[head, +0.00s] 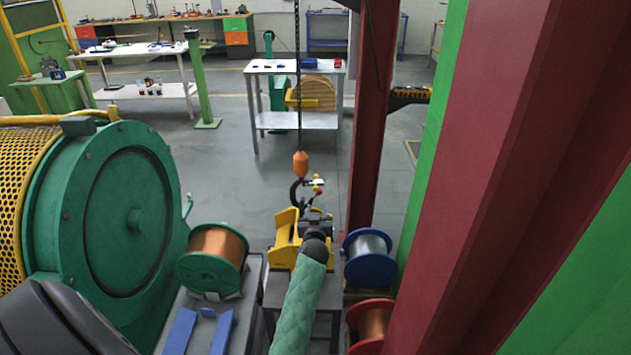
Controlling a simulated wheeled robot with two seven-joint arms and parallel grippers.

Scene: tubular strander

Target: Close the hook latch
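A dark crane hook (295,193) hangs below an orange hook block (300,164) on a chain. My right gripper is not in view.
A yellow cradle (286,238) stands directly under the hook. An orange-wound spool (217,255) is left, a blue spool (369,257) right. A large green drum machine (105,205) fills the left and a dark red column (374,110) rises at right.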

